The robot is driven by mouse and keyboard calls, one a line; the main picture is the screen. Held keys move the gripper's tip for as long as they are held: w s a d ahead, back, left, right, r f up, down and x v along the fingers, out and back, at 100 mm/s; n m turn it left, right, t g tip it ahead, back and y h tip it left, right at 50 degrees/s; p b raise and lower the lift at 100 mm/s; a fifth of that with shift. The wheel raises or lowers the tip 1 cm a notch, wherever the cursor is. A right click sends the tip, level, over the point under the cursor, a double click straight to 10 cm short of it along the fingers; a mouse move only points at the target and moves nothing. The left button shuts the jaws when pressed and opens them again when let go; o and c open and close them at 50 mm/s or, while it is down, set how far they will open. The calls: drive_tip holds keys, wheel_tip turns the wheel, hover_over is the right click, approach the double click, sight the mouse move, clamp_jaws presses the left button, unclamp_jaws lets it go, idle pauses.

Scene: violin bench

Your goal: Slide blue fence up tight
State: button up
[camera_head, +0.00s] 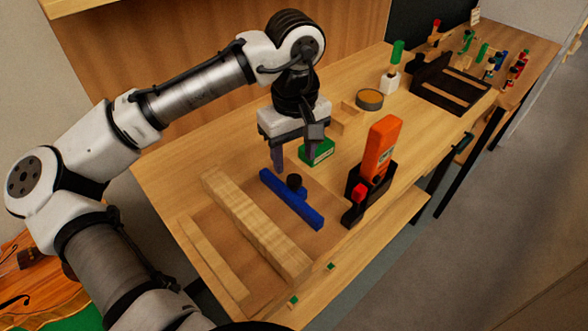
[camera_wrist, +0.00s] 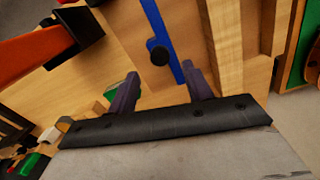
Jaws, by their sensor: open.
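The blue fence (camera_head: 308,212) is a long straight bar with a black knob (camera_head: 294,182) on it. It lies on the bench, roughly parallel to a thick pale wooden block (camera_head: 255,230), with a strip of bare board between them. In the wrist view the blue fence (camera_wrist: 153,18) runs down between the fingers, with the knob (camera_wrist: 159,53) just beyond the tips. My gripper (camera_head: 292,164) is open and empty, fingers pointing down, above the fence's far end. It also shows in the wrist view (camera_wrist: 160,72), one finger on either side of the fence line.
A thinner wooden strip (camera_head: 213,258) lies left of the block. A green box (camera_head: 319,152) stands close behind my gripper. An orange tool (camera_head: 382,145) stands upright in a black holder (camera_head: 355,212) to the right. A round tin (camera_head: 369,99) is farther back.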

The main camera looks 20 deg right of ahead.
sight(294, 179)
drive_tip(key=shift+f, duration=2.7)
clamp_jaws()
